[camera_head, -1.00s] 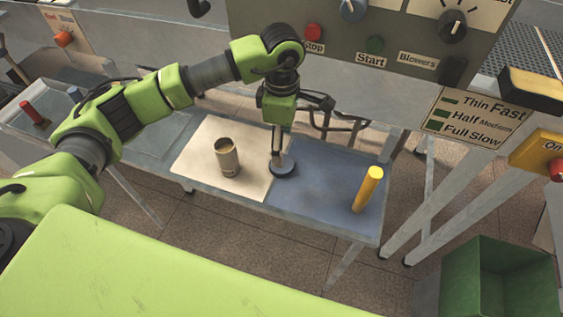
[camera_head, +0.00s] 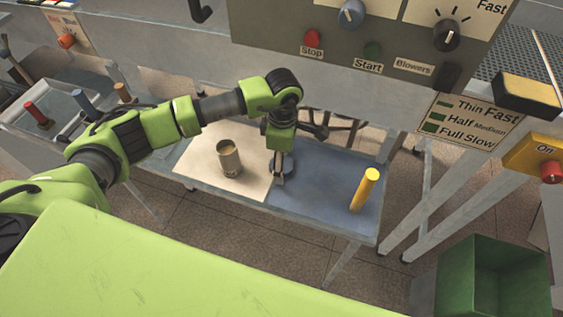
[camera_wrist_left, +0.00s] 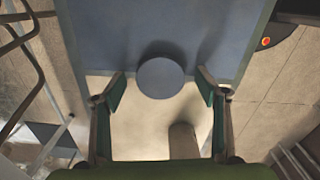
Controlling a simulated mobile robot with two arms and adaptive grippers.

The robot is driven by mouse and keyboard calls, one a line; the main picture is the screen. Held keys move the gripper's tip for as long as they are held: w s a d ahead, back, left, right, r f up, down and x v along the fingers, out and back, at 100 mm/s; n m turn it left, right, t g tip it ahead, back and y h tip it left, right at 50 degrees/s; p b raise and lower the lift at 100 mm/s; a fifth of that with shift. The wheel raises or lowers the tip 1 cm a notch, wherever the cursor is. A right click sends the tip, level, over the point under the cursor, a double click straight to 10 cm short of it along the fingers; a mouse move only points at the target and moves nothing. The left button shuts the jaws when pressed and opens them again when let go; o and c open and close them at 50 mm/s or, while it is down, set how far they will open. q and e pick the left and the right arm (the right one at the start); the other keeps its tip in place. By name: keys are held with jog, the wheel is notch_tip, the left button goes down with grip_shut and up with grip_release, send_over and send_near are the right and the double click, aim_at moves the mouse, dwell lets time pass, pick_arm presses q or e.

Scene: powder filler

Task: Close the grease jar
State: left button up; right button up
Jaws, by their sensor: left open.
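The open grease jar (camera_head: 229,160), a metallic cylinder with a pale yellowish top, stands upright on the cream mat. A round blue-grey lid (camera_wrist_left: 160,78) lies near the border of the cream and blue mats; in the head view it is mostly hidden behind my gripper. My left gripper (camera_head: 280,176) points down over the lid, to the right of the jar. In the wrist view its fingers (camera_wrist_left: 162,88) are spread, with the lid between and slightly beyond the tips; contact cannot be told. The jar also shows in the wrist view (camera_wrist_left: 183,140). My right gripper is out of view.
A yellow cylinder (camera_head: 365,189) stands on the blue mat (camera_head: 325,190) at the right of the table. The cream mat (camera_head: 205,170) is clear around the jar. A control panel (camera_head: 400,45) overhangs behind the arm. A green bin (camera_head: 490,275) is at lower right.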

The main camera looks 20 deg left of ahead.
pick_arm(q)
jog(key=shift+f, duration=0.15)
jog(key=c, duration=0.9)
jog(key=shift+o, duration=0.2)
jog(key=shift+w+r, duration=0.1)
jog(key=shift+r, duration=0.4)
notch_tip(320, 180, up, 2)
jog(key=shift+r+b, duration=0.15)
jog(key=shift+b, duration=0.25)
jog(key=s+d+r+b, duration=0.3)
jog(key=s+d+r, duration=0.2)
jog(key=s+r, duration=0.4)
jog(key=s, duration=0.4)
jog(key=shift+s+r+b, duration=0.15)
jog(key=shift+r+b, duration=0.25)
